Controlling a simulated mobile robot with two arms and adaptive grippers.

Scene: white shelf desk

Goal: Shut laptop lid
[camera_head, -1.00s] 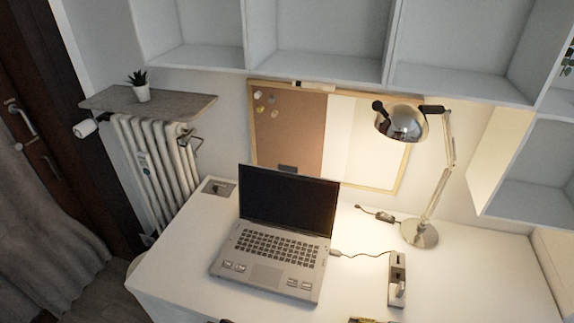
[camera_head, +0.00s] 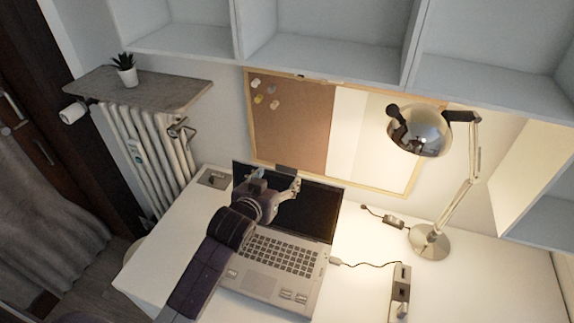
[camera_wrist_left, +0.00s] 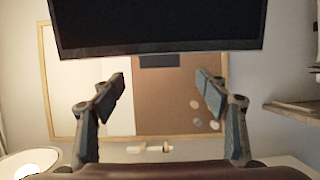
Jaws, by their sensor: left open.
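The silver laptop (camera_head: 270,285) stands open on the white desk, its dark screen lid (camera_head: 316,212) raised and leaning back. My left gripper (camera_head: 277,185) is open and empty in front of the upper left part of the lid, with my arm covering the left side of the keyboard. In the left wrist view, the dark lid (camera_wrist_left: 160,22) fills the top, and the open fingers (camera_wrist_left: 160,88) point toward its edge with a gap between them and nothing held. Whether the gripper touches the lid cannot be told. My right gripper is out of view.
A desk lamp (camera_head: 430,243) stands to the right of the laptop. A cable runs from the laptop to a power strip (camera_head: 401,283). A corkboard (camera_head: 290,125) is on the wall behind, with shelves (camera_head: 330,65) above. The desk's right side is mostly clear.

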